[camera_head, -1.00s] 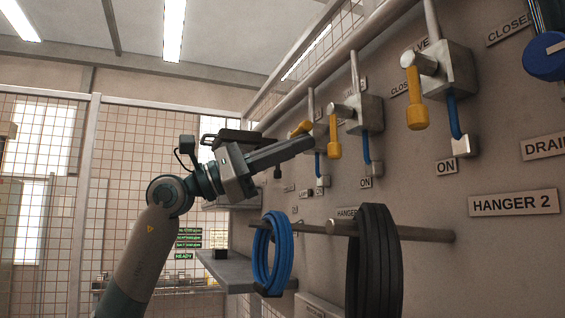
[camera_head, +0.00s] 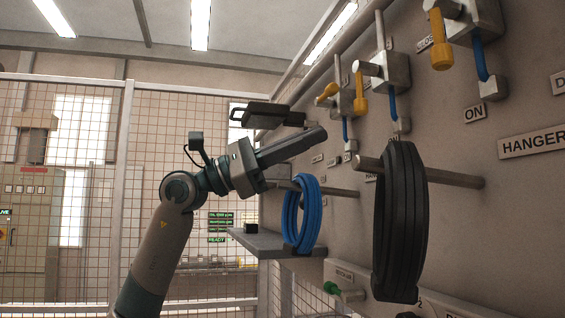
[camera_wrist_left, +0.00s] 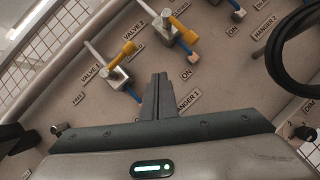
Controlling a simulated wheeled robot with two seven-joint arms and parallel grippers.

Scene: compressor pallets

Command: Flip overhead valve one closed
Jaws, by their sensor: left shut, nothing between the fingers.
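Valve one is the farthest of the wall valves in the head view, a grey block with a yellow handle (camera_head: 327,92) slanting sideways across it. In the left wrist view the valve one body (camera_wrist_left: 117,77) sits by its VALVE 1 label, and its yellow handle leans to the upper right by a CLOSED label. My left gripper (camera_head: 322,132) is shut and empty, below valve one in the head view. In the left wrist view its fingertips (camera_wrist_left: 160,78) show right of the valve, with no visible contact. My right gripper is out of view.
Valve two's yellow handle (camera_head: 361,92) and a nearer valve's handle (camera_head: 439,40) hang down. A blue hose coil (camera_head: 302,215) and a black hose coil (camera_head: 402,220) hang on pegs below. A shelf (camera_head: 270,243) juts from the wall; a mesh fence (camera_head: 100,150) stands behind.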

